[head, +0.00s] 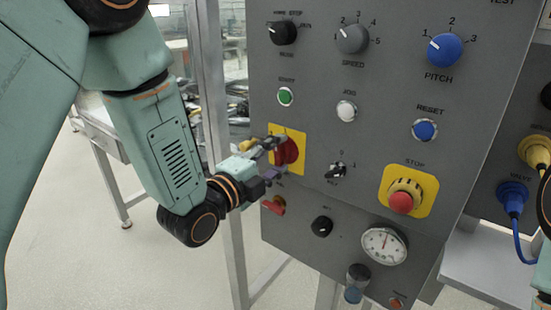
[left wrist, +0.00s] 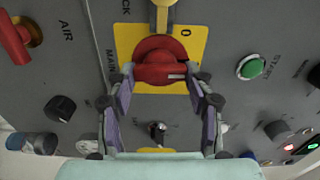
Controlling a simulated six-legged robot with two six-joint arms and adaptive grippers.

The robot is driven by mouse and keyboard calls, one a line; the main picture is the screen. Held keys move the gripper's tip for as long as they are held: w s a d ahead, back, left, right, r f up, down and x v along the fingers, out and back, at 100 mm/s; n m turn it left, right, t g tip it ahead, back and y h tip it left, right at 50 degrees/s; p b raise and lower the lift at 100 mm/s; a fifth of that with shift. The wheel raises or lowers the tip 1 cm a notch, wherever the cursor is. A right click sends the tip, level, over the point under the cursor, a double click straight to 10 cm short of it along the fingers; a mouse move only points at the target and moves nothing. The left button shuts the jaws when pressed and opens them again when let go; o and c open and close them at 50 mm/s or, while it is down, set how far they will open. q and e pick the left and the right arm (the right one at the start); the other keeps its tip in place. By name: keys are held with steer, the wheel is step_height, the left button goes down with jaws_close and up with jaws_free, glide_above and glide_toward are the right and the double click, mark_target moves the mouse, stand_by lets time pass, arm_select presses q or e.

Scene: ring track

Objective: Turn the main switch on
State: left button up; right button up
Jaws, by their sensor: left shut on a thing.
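The main switch is a red rotary handle (head: 288,151) on a yellow plate (head: 301,145) at the left of the grey panel. My left gripper (head: 277,149) reaches it from the left and partly covers it. In the left wrist view the red handle (left wrist: 158,68) sits between the two fingertips of the left gripper (left wrist: 160,80), which are shut on its sides. A white mark on the handle points right in that view, and a "0" is printed on the yellow plate (left wrist: 128,38) above it.
Close by are the green start button (head: 285,96), a red air valve handle (head: 273,205), a black selector (head: 337,171) and a red stop button (head: 401,202) on a yellow base. A gauge (head: 384,246) is lower down. A metal post (head: 214,120) stands behind my left arm.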

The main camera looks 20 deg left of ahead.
arm_select(q)
steer(key=shift+m, duration=0.4)
steer(key=o, duration=1.2)
steer(key=shift+c, duration=0.2)
steer(key=shift+s, duration=0.1)
steer(key=v, duration=0.7)
steer(key=shift+s, duration=0.15)
steer(key=x, duration=0.7)
steer(key=shift+w, duration=0.3)
